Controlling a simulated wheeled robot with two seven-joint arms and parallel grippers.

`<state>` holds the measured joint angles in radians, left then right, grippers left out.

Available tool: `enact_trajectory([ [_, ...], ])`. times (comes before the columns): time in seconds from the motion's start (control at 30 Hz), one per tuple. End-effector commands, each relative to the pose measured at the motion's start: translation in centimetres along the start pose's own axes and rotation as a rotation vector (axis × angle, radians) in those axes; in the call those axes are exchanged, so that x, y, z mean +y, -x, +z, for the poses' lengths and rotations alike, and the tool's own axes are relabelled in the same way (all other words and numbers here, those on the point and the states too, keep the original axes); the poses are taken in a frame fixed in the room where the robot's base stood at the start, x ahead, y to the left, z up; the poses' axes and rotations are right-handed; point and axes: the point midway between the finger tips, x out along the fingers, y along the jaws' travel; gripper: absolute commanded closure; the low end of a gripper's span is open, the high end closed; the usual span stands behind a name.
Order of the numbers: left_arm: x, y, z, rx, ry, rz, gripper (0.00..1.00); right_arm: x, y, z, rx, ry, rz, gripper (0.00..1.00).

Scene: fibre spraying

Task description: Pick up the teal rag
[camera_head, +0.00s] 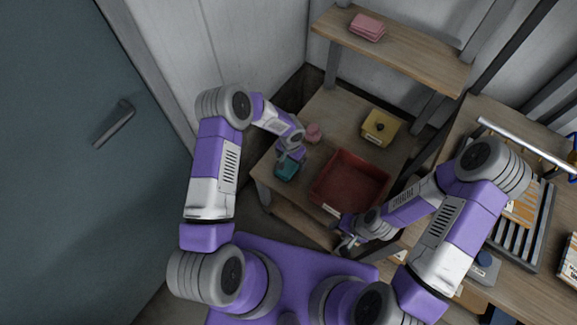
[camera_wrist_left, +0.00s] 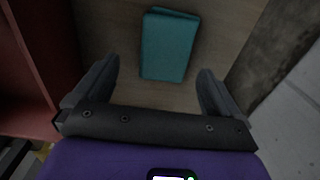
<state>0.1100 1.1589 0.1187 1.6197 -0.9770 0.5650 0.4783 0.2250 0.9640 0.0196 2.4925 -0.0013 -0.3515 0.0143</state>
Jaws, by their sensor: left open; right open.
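The teal rag (camera_head: 287,170) is a folded cloth lying on the wooden table near its left front edge. In the left wrist view the teal rag (camera_wrist_left: 168,46) lies ahead of the fingers, roughly between their lines. My left gripper (camera_head: 289,157) is above and just beside the rag; its two fingers (camera_wrist_left: 158,82) are open and empty in the left wrist view. My right gripper (camera_head: 350,240) is open near the front of the table, below the red bin, and looks empty.
A red bin (camera_head: 330,187) stands right of the rag and shows at the left of the wrist view (camera_wrist_left: 38,62). A yellow box (camera_head: 380,127) stands further back. Pink cloths (camera_head: 367,27) lie on the upper shelf.

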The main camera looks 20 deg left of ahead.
Motion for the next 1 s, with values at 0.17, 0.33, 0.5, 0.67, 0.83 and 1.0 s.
enact_trajectory([
  [0.17, -0.6, -2.6, 0.7, -0.003, 0.002, 0.002, 0.02, 0.3, -0.8, -0.1, 0.002, 0.000, 0.000, 0.57],
  [0.33, -0.7, -4.8, 0.9, -0.001, 0.000, 0.002, 0.02, 0.5, -1.4, -0.1, 0.002, 0.000, 0.000, 0.57],
  [0.5, -0.7, -5.3, 0.8, 0.001, 0.000, 0.001, 0.02, 0.5, -1.5, -0.1, 0.002, 0.000, 0.000, 0.57],
  [0.67, -0.7, -5.2, 0.8, 0.001, 0.000, 0.001, 0.04, 0.5, -1.4, -0.1, 0.002, 0.000, 0.000, 0.57],
  [0.83, -0.7, -5.2, 0.8, 0.001, 0.000, 0.001, 0.30, 0.5, -1.4, -0.1, 0.002, 0.000, 0.000, 0.57],
  [1.0, -0.7, -5.2, 0.8, 0.000, 0.000, 0.001, 0.56, 0.5, -1.4, -0.1, 0.002, 0.000, 0.000, 0.57],
])
